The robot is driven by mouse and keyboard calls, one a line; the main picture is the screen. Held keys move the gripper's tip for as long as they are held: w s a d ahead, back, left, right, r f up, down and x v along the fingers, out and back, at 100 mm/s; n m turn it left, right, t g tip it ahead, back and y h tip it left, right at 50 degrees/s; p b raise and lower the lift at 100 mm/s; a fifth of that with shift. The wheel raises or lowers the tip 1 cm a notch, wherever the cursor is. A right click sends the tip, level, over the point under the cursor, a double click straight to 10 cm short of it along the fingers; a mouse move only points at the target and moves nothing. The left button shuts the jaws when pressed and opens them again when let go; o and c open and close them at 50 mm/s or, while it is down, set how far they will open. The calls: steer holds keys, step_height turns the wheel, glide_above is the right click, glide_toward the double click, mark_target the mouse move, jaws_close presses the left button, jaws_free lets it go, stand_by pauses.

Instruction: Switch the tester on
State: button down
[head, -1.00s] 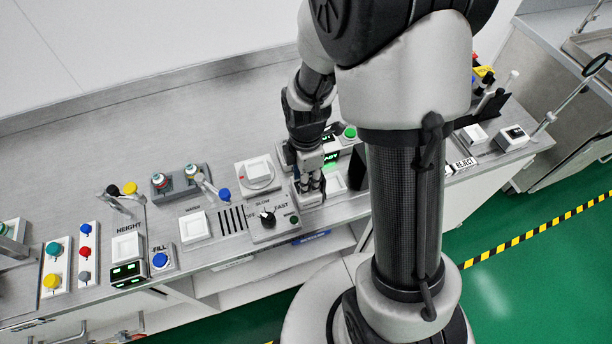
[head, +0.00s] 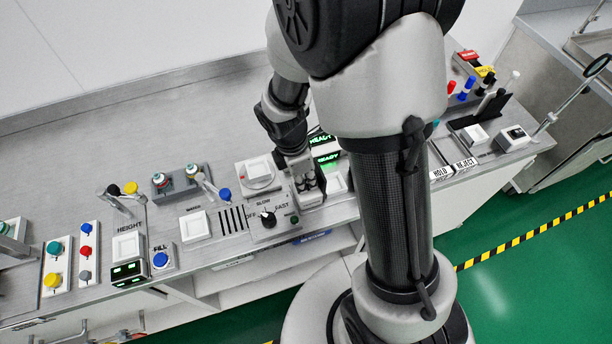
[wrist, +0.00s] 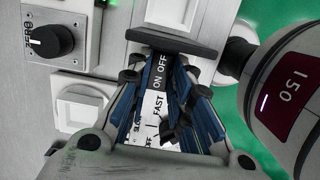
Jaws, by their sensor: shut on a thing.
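The tester's black ON/OFF strip (wrist: 160,72) shows in the wrist view with white lettering, running under a dark crossbar (wrist: 172,42). My gripper (wrist: 170,112) has its blue-padded fingers on both sides of this strip and is shut on the ON/OFF switch. In the head view my gripper (head: 311,188) is low at the panel, just right of the SLOW/FAST knob (head: 268,218).
A green button (head: 294,219) sits right of the knob. Green READY displays (head: 326,157) stand behind my gripper. FILL (head: 160,259) and HEIGHT (head: 126,244) controls are at left. My arm hides part of the bench; its back left is clear.

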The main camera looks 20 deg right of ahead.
steer(key=shift+h, duration=0.3)
steer(key=c, duration=1.4)
jaws_free()
steer(key=shift+c, duration=0.2)
steer(key=shift+a, duration=0.1)
steer(key=v, duration=1.2)
